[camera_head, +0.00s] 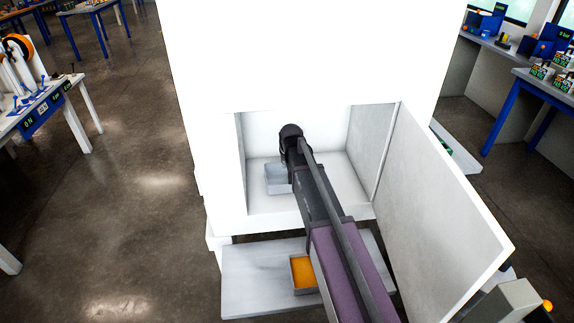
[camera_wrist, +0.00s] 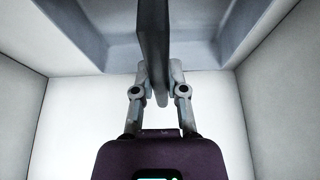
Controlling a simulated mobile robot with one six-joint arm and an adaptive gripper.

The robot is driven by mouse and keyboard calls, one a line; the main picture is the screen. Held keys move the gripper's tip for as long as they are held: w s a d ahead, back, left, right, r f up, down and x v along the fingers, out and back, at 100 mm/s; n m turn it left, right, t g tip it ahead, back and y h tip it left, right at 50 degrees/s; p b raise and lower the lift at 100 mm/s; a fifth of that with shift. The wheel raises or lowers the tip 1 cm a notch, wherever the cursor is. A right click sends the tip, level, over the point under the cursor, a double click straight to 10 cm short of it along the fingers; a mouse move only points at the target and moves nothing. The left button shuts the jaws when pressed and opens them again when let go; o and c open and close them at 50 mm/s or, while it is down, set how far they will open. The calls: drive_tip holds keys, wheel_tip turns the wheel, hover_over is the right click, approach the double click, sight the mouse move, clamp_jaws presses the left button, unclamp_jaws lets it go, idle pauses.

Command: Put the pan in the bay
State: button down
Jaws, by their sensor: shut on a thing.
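The pan (camera_head: 277,180) is a light grey, shallow, open-topped box inside the bay. In the wrist view the pan (camera_wrist: 85,25) fills the top of the picture. My gripper (camera_wrist: 158,90) is shut on a dark upright part at the pan's near side, between its two fingertips. The bay (camera_head: 258,206) is a white-walled opening in the tall white cabinet, and my arm reaches into it. I cannot tell whether the pan rests on the bay floor or hangs just above it. In the head view my arm hides the fingers and part of the pan.
The bay's door (camera_head: 435,200) stands wide open to the right of my arm. Below the opening, a grey shelf (camera_head: 250,285) carries a grey box with orange contents (camera_head: 302,274). The bay walls stand close on both sides of my gripper. Floor at left is clear.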

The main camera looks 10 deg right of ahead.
drive_tip(key=c, duration=0.7)
unclamp_jaws()
drive_tip(key=shift+f, duration=0.1)
drive_tip(key=shift+p+v, duration=3.65)
drive_tip(key=shift+v, duration=0.3)
drive_tip(key=shift+w, duration=0.1)
drive_tip(key=s+d+g, duration=0.1)
drive_tip(key=s, duration=0.8)
drive_tip(key=s+d+f+g, duration=0.1)
drive_tip(key=s+d+g, duration=0.1)
drive_tip(key=s, duration=0.7)
drive_tip(key=s+d+g, duration=0.1)
drive_tip(key=s, duration=0.8)
drive_tip(key=shift+d+f+g, duration=0.2)
drive_tip(key=shift+f+g, duration=0.05)
drive_tip(key=shift+g, duration=0.05)
drive_tip(key=shift+w, duration=0.1)
